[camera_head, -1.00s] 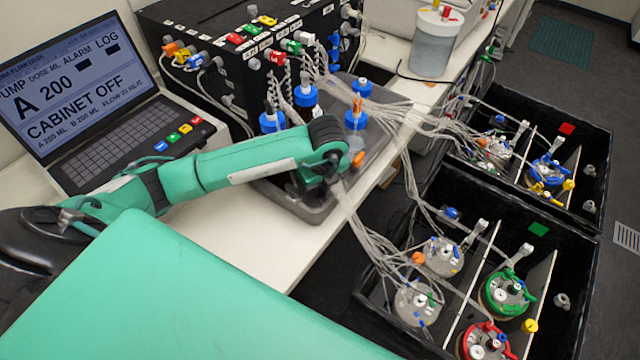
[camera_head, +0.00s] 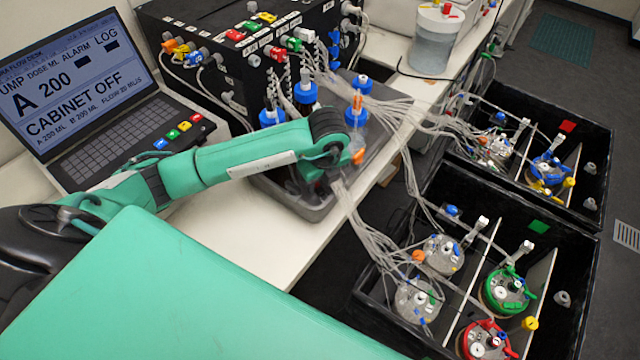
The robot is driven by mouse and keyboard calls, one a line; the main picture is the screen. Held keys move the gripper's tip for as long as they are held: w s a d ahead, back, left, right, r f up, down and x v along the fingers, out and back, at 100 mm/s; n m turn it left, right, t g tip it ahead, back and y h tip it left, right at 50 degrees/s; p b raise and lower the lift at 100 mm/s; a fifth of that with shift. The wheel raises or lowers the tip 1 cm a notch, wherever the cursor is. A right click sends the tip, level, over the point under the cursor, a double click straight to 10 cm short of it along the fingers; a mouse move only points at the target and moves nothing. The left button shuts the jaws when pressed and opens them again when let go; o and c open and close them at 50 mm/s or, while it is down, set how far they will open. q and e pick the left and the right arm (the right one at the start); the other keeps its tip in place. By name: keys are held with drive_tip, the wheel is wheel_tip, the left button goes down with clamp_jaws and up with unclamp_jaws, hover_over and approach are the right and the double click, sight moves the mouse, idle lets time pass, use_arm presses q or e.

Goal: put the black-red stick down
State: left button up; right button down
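I cannot make out a black-red stick in the head view. My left gripper (camera_head: 325,172) is at the end of the green arm, low over the grey tray (camera_head: 305,208) on the bench. My own wrist and the clear tubes hide its fingertips, so I cannot see whether it is open or holds anything. My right gripper is not in view.
Bottles with blue caps (camera_head: 306,92) stand in the tray behind my wrist. Bundles of clear tubes (camera_head: 368,235) run to two black boxes of vessels (camera_head: 440,185) at the right. A laptop (camera_head: 95,110) and a black pump unit (camera_head: 235,65) take up the bench's left and back.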

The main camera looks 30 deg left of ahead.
use_arm(q)
wheel_tip(320, 180, up, 10)
drive_tip(key=d+b, duration=0.1)
drive_tip(key=shift+s+d+r, duration=0.2)
drive_tip(key=shift+s, duration=0.2)
idle(0.3)
